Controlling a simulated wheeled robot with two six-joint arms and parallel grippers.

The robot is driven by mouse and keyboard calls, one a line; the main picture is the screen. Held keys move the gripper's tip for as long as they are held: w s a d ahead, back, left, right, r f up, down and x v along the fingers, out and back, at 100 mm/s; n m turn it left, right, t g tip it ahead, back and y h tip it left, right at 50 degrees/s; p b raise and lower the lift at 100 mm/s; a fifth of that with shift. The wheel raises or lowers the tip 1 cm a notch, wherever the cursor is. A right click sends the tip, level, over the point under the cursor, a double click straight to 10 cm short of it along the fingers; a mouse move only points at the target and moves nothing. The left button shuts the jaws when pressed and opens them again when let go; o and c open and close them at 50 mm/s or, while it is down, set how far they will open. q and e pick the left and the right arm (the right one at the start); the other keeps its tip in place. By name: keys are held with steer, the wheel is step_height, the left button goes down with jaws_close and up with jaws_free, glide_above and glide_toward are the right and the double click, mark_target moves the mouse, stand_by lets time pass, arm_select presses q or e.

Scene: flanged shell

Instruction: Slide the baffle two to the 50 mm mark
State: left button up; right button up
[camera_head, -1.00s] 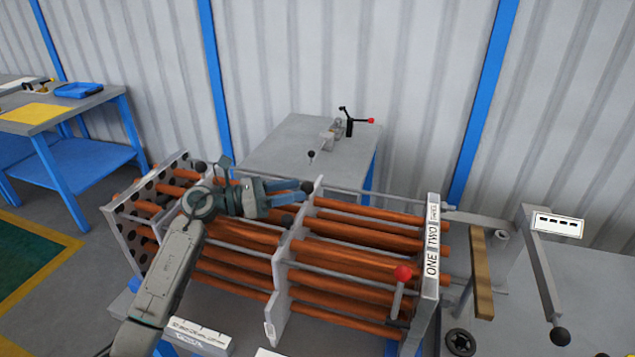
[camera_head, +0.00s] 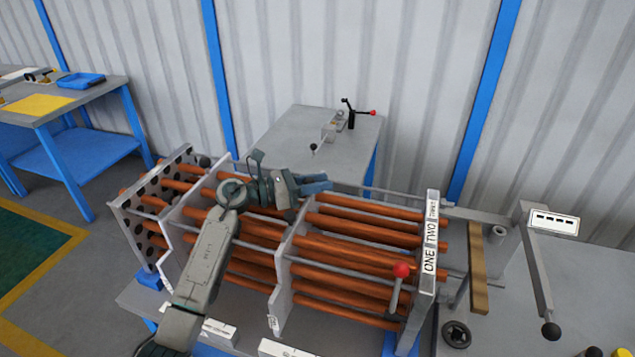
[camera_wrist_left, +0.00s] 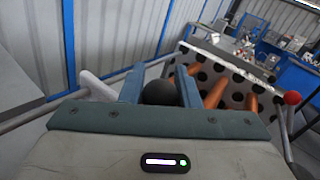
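Two baffle plates stand across the copper tubes. The middle baffle plate (camera_head: 280,285) has a small unreadable tag at its foot, so I cannot tell its number. The other baffle plate (camera_head: 172,262) stands farther left. My left gripper (camera_head: 318,183) is at the top of the middle plate. In the left wrist view, a black ball knob (camera_wrist_left: 160,93) lies between the two fingers (camera_wrist_left: 160,75); whether they press on it is unclear. In the head view the gripper hides that knob. I cannot make out a 50 mm mark. My right gripper is not in view.
The end plate (camera_head: 431,245) carries the labels ONE, TWO and THREE. A perforated plate (camera_head: 140,225) closes the left end. A red-knobbed lever (camera_head: 401,270) stands in front of the tubes. A crank arm (camera_head: 540,270) is at the right. A grey table (camera_head: 285,140) stands behind.

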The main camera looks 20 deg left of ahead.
arm_select(q)
jaws_close()
steer(key=d, duration=0.5)
steer(key=shift+s, duration=0.1)
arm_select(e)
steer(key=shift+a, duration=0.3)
arm_select(q)
steer(key=shift+a, duration=0.1)
steer(key=o, duration=0.9)
jaws_free()
steer(key=shift+o, duration=0.2)
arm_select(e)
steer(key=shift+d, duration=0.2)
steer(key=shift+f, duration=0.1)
